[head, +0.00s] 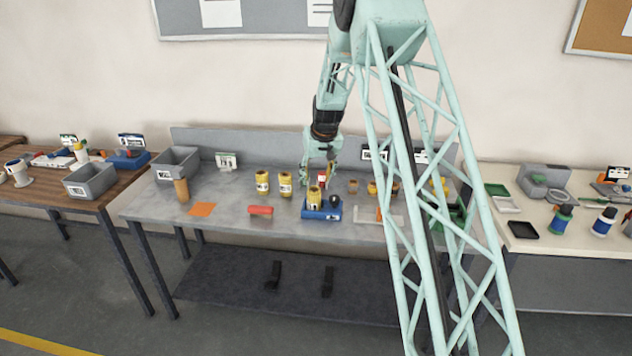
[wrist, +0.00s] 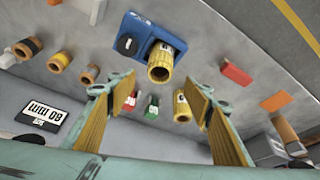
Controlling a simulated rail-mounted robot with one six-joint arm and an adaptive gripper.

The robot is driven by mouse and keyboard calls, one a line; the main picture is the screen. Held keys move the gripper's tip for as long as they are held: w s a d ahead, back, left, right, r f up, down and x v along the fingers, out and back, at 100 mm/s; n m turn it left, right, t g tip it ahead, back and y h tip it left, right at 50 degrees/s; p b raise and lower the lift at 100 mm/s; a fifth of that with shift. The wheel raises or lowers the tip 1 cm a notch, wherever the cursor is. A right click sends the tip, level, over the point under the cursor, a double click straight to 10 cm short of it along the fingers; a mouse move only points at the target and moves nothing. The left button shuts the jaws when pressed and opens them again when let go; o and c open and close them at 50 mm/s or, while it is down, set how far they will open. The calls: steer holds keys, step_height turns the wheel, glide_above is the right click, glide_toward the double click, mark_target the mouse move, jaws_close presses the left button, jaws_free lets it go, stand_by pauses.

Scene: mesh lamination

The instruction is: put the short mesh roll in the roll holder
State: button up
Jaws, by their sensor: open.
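A blue holder (head: 333,213) with a black knob stands near the front middle of the grey table. It also shows in the wrist view (wrist: 178,44). A yellow mesh roll (head: 314,195) stands upright at its left part, looking seated in it; it shows in the wrist view (wrist: 164,63) with its open end up. I cannot tell for sure which roll is the short one. My gripper (head: 319,172) is open and empty above and behind the holder; its fingers (wrist: 155,92) frame no held thing.
Small red (wrist: 130,100) and green (wrist: 152,108) items are near my fingers.

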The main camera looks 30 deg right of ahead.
steer(key=shift+s+r, duration=0.2)
steer(key=shift+r, duration=0.3)
stand_by(0.4)
steer(key=s+a+r+n, duration=0.1)
steer(key=s+a+r, duration=0.8)
steer(key=s+r, duration=0.5)
steer(key=s+a+r, duration=1)
steer(key=s+r, duration=0.4)
steer(key=s+a+r, duration=0.3)
steer(key=s, duration=0.6)
steer(key=s+a+r, duration=0.2)
steer(key=s, duration=0.7)
steer(key=s+a+f, duration=0.1)
steer(key=s, duration=1)
steer(key=s+a+f+n+y, duration=0.1)
steer(key=s+a+f, duration=0.1)
steer(key=s, duration=0.9)
steer(key=shift+a+g, duration=0.3)
steer(key=shift+d, duration=0.1)
